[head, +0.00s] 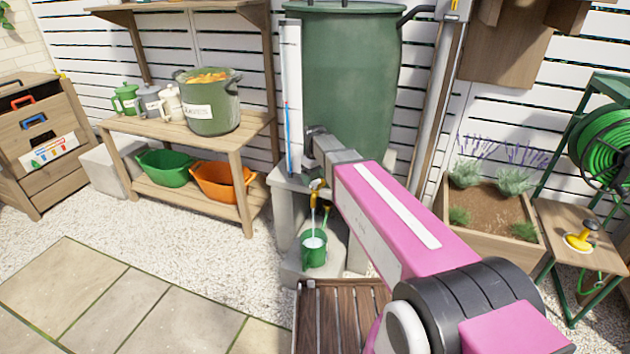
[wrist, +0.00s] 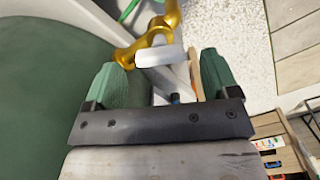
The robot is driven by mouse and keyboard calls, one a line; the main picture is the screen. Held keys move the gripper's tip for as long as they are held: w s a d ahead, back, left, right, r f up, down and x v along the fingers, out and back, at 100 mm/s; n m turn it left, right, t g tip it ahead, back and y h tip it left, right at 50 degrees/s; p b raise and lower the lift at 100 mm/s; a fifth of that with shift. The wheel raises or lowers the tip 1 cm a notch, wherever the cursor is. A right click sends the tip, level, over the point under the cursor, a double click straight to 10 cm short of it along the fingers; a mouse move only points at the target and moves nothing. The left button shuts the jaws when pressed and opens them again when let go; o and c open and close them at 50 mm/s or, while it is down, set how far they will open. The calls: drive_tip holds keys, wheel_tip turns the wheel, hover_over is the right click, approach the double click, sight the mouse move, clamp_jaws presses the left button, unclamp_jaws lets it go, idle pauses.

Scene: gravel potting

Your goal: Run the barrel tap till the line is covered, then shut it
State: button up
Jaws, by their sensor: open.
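The green barrel (head: 350,80) stands at the back, with a brass tap (head: 317,187) low on its front. A thin pale stream appears to fall from the tap into a green jug (head: 314,252) on the low block. The jug's inside looks pale; I cannot make out a line in it. My gripper (wrist: 163,68) is open in the wrist view, its green-padded fingers apart. The brass tap (wrist: 150,45) lies just beyond them, with a pale flat piece between the fingertips. Contact cannot be told. In the head view my arm partly hides the barrel's lower front.
A clear gauge tube (head: 292,100) with blue and a red mark stands left of the barrel. A wooden bench (head: 150,135) holds a green pot (head: 208,105) and small cans. A slatted wooden platform (head: 335,315) lies in front; a planter (head: 490,215) is at right.

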drive_tip(key=shift+f, duration=0.9)
drive_tip(key=c, duration=0.9)
drive_tip(key=shift+m, duration=0.3)
drive_tip(key=m, duration=1.1)
drive_tip(key=shift+m, duration=0.3)
drive_tip(key=o, duration=0.9)
